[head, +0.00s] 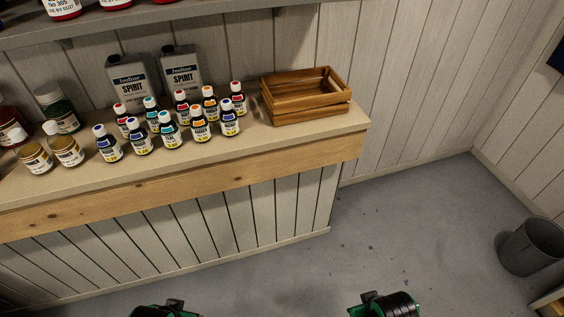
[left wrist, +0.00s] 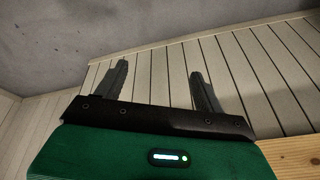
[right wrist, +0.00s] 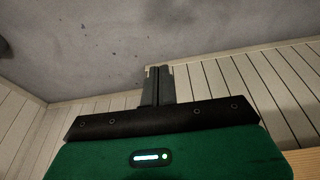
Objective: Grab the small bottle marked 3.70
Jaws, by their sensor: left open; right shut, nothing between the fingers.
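Several small dark bottles with coloured caps and white-and-yellow labels, among them a front one (head: 108,144), stand in two rough rows on the counter (head: 200,165). The price marks are too small to read, so I cannot tell which bottle is marked 3.70. My left gripper (left wrist: 158,82) is open and empty in the left wrist view, in front of the panelled counter front. My right gripper (right wrist: 158,82) is shut and empty in the right wrist view. In the head view only dark and green parts of my arms show at the bottom edge, away from the bottles.
A wooden crate (head: 305,97) stands at the counter's right end. Two grey spirit cans (head: 182,72) stand behind the bottles, and larger jars (head: 66,150) stand left. A shelf (head: 130,22) overhangs the back.

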